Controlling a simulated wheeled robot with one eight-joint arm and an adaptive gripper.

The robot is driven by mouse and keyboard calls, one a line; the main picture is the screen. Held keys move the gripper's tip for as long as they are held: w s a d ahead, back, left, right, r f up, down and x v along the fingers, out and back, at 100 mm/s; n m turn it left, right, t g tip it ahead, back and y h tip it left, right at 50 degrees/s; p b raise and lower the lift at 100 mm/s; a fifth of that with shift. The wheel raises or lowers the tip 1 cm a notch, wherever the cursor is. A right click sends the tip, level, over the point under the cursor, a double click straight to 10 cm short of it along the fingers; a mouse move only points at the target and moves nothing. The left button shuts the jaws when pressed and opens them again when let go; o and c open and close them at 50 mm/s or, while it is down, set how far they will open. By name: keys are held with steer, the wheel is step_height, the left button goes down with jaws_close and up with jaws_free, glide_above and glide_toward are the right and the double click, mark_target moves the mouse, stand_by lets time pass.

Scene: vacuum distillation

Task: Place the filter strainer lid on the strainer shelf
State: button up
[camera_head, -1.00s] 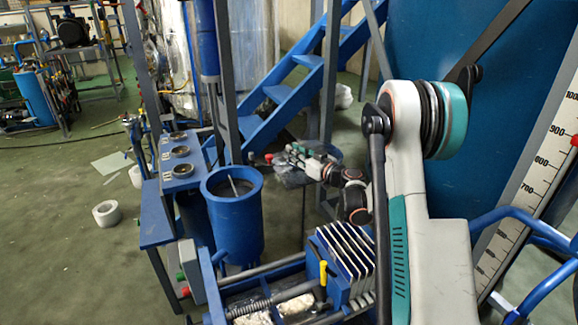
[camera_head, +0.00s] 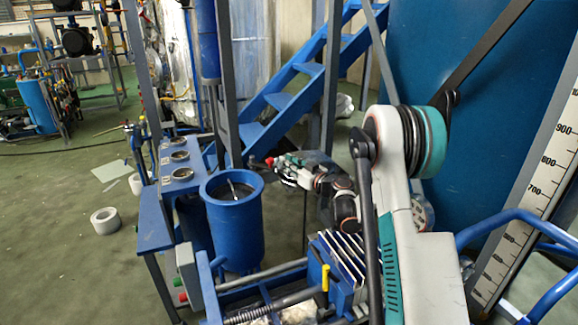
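My gripper (camera_head: 268,162) is small in view, at the end of my arm, just right of the rim of an open blue cylinder (camera_head: 235,230). It points left. Its fingers are too small to tell whether they are open or shut, or whether they hold anything. I cannot make out a strainer lid with certainty. A thin pale rod shows inside the mouth of the cylinder. A blue ledge (camera_head: 166,186) with several dark round fittings stands left of the cylinder; I cannot tell whether it is the strainer shelf.
Grey uprights (camera_head: 228,90) rise behind the cylinder. Blue stairs (camera_head: 292,88) and a large blue tank (camera_head: 480,60) stand behind. A finned blue block (camera_head: 338,262) sits in front. A white roll (camera_head: 104,220) lies on the open green floor at left.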

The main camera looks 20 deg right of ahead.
steer(key=o, duration=0.5)
steer(key=p+v, duration=0.2)
steer(key=v, duration=1)
steer(key=shift+p, duration=0.4)
